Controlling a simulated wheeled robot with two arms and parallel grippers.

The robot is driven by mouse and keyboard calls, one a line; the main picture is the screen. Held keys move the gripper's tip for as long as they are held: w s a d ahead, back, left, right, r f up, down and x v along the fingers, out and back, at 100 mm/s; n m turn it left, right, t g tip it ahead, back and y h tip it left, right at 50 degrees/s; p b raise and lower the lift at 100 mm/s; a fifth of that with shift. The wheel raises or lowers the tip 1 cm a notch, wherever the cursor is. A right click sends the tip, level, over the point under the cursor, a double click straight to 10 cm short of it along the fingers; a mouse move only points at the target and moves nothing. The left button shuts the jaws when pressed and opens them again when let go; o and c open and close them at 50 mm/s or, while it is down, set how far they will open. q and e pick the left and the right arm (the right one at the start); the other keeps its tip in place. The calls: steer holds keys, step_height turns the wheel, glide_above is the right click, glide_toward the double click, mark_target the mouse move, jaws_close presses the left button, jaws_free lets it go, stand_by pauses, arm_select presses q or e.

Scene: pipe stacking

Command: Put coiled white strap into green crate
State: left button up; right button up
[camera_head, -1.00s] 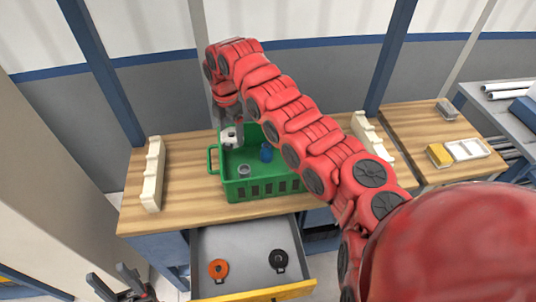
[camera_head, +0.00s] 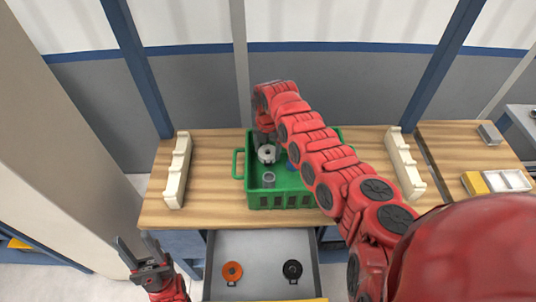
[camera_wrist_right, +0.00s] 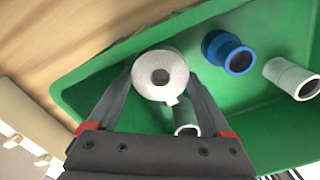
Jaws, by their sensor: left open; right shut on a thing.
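The coiled white strap (camera_head: 267,153) is a round roll with a dark centre hole. It also shows in the right wrist view (camera_wrist_right: 160,76), between the fingertips of my right gripper (camera_wrist_right: 160,88), which is shut on it. The strap is over the inside of the green crate (camera_head: 279,201); whether it touches the floor of the crate I cannot tell. In the wrist view the crate (camera_wrist_right: 270,135) lies below and around it. My left gripper (camera_head: 142,254) is open and empty, low at the left, in front of the table and away from the crate.
The crate holds a grey fitting (camera_head: 269,178), a blue one (camera_wrist_right: 229,52) and a pale one (camera_wrist_right: 292,78). White notched racks stand left (camera_head: 177,170) and right (camera_head: 405,163) of it. An open drawer (camera_head: 262,258) below holds an orange (camera_head: 231,272) and a black (camera_head: 292,270) round piece.

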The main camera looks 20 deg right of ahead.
mark_target(267, 152)
steer(key=shift+w+f, duration=0.1)
steer(key=shift+f, duration=1.85)
steer(key=shift+f+b, duration=0.1)
steer(key=shift+b, duration=0.25)
steer(key=o, duration=1.2)
